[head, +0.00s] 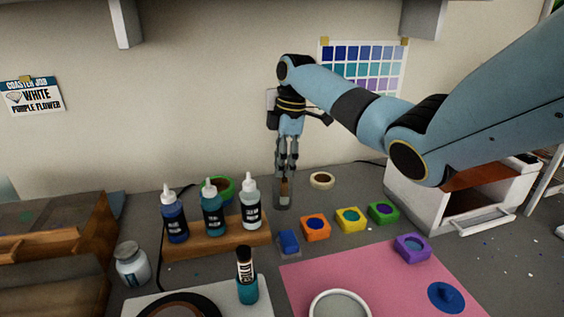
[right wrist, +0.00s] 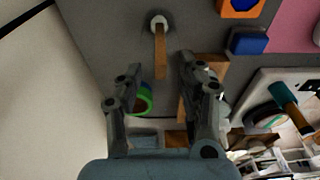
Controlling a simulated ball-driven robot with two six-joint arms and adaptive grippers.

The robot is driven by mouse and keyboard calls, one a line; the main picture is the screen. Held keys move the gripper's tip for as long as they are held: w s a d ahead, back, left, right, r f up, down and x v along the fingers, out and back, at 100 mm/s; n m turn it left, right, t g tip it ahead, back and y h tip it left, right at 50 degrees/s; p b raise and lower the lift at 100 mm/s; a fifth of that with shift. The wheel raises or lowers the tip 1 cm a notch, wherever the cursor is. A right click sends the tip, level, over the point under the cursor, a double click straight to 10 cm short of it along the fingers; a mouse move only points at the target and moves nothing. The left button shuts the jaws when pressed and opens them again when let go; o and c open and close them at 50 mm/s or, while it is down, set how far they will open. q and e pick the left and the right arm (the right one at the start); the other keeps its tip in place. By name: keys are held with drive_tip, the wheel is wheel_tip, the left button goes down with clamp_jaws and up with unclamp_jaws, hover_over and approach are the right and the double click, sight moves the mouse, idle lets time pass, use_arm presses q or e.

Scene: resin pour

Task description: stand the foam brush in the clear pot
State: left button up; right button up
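The foam brush (head: 284,187) stands roughly upright in the clear pot (head: 283,203), behind the row of coloured blocks. In the right wrist view its wooden handle (right wrist: 159,52) points toward me, and its pale foam end sits within the pot's dim round outline (right wrist: 149,17). My right gripper (head: 287,172) is just above the brush. In the right wrist view my right gripper (right wrist: 160,70) has its fingers spread, one on each side of the handle's top end, with gaps showing. My left gripper is not in view.
A wooden rack (head: 210,248) with several dropper bottles stands left of the pot. Small coloured blocks, such as the orange one (head: 315,230), line its right. A tape roll (head: 322,180) lies behind. A pink mat (head: 310,275) is in front, and a white cabinet (head: 425,205) stands right.

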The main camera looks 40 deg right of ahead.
drive_tip(key=shift+r, duration=0.1)
wheel_tip(320, 180, up, 12)
drive_tip(key=d, duration=0.1)
drive_tip(key=shift+s+d, duration=0.3)
drive_tip(key=shift+s, duration=0.1)
drive_tip(key=shift+f, duration=0.2)
idle(0.8)
